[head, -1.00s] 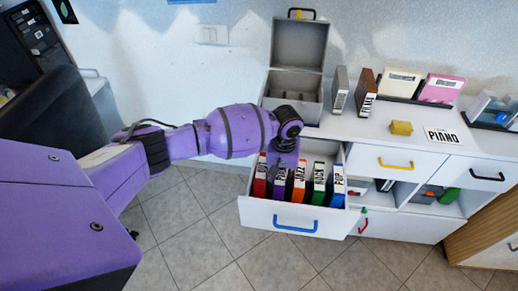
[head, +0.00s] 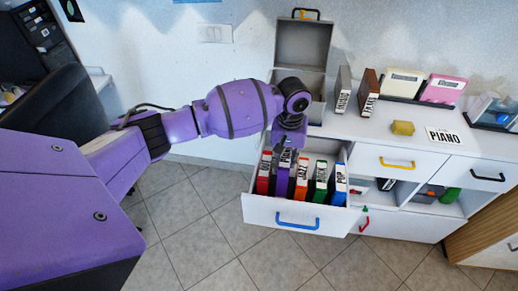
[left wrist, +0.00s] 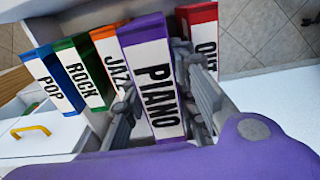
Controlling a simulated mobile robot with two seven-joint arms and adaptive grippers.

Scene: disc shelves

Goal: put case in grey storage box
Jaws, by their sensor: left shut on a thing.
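The purple PIANO case (head: 284,174) stands upright among other cases at the open drawer, its label a little higher than its neighbours'. My left gripper (head: 288,146) is above the drawer, shut on this case. In the left wrist view the fingers (left wrist: 163,108) flank the PIANO case (left wrist: 150,70), between the red case and the orange JAZZ case. The case's lower part is hidden by the drawer front and neighbours. The grey storage box (head: 317,110) stands on the cabinet top behind the drawer, lid (head: 303,46) raised; my wrist partly hides it. My right gripper is not in view.
The open white drawer (head: 258,212) also holds red, orange, green and blue cases (head: 338,186). Right of the box stand a grey case (head: 343,90) and a brown case (head: 368,94). A yellow block (head: 402,128) and a PIANO sign (head: 444,136) lie farther right.

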